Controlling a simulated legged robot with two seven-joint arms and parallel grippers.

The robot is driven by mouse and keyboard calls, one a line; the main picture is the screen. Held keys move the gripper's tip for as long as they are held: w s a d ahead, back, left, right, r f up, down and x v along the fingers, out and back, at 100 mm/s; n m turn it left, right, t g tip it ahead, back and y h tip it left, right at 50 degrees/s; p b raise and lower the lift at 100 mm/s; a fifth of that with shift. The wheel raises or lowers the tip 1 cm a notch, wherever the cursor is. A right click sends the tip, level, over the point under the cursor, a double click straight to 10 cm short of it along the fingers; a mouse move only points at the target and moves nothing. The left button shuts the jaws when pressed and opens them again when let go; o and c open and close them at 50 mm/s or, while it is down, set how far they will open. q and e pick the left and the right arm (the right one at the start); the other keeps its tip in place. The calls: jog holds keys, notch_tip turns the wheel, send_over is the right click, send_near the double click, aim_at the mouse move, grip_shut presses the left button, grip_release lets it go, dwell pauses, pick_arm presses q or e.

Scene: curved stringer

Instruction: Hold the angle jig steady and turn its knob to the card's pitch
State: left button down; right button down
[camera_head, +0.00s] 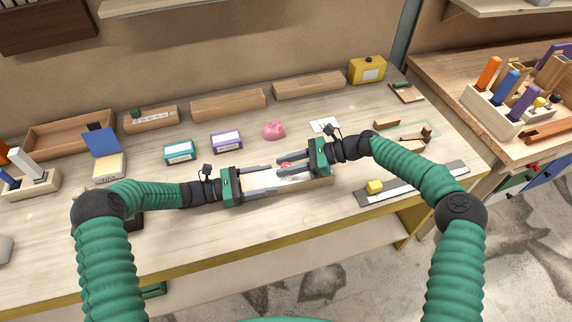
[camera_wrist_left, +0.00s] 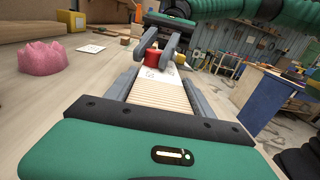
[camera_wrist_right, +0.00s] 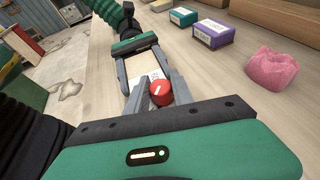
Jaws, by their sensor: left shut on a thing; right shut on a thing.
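The angle jig (camera_head: 318,182) is a long pale wooden block with a white marked plate, near the table's front middle. It also shows in the left wrist view (camera_wrist_left: 158,94). My left gripper (camera_head: 272,178) is shut on the jig, one finger along each long side. The jig's red knob (camera_wrist_right: 161,93) has a white line on its top; it also shows in the left wrist view (camera_wrist_left: 151,61). My right gripper (camera_wrist_right: 164,90) is shut on the knob, from the opposite end. A white card (camera_head: 324,125) lies behind the jig; its print is too small to read.
A pink lump (camera_head: 274,131), a purple box (camera_head: 226,142) and a teal box (camera_head: 179,151) stand behind the jig. Wooden blocks line the back.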

aim_at(286, 163)
jog(key=shift+w+f+n+g, duration=0.15)
jog(key=shift+n+g, duration=0.35)
jog(key=shift+g, duration=0.15)
jog(key=shift+w+f+n+g, duration=0.1)
jog(key=shift+f+n+g, duration=0.05)
jog(key=shift+n+g, duration=0.45)
jog(key=shift+d+r+h, duration=0.1)
jog(key=shift+r+h, duration=0.05)
jog(key=shift+h, duration=0.15)
jog(key=c, duration=1.1)
grip_release()
jog(key=shift+g, duration=0.25)
jog(key=shift+r, duration=0.1)
notch_tip(286, 163, up, 10)
jog(key=shift+f, duration=0.1)
